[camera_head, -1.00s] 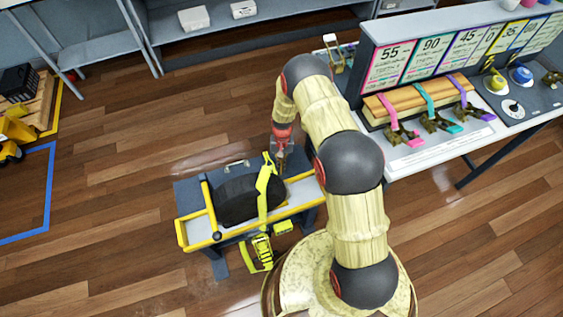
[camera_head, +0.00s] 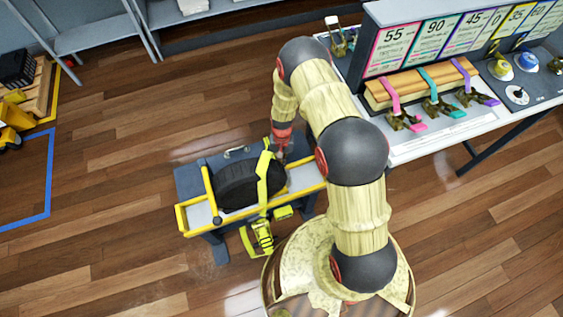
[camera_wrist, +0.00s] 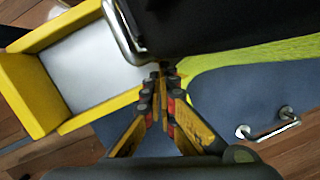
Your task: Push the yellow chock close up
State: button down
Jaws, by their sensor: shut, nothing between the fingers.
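A dark case (camera_head: 236,187) sits in a yellow-edged tray (camera_head: 250,221), with a yellow strap (camera_head: 263,180) over it. A yellow bar (camera_head: 209,193) with a dark knob crosses the tray left of the case; it may be the chock, but I cannot be sure. My gripper (camera_head: 281,154) is low at the right back of the case, its tips partly hidden in the head view. In the wrist view my gripper (camera_wrist: 160,75) is shut and empty, tips beside the dark case (camera_wrist: 225,25) and near a metal handle (camera_wrist: 122,30). Whether they touch is unclear.
A yellow ratchet (camera_head: 258,238) hangs at the tray's front. The blue-grey bench (camera_wrist: 225,95) has another metal handle (camera_wrist: 270,125). A white tray floor (camera_wrist: 90,65) lies bare inside yellow walls. A console (camera_head: 440,130) with coloured levers stands at the right.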

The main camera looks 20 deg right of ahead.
jog(key=shift+s, duration=0.35)
jog(key=shift+w+f, duration=0.1)
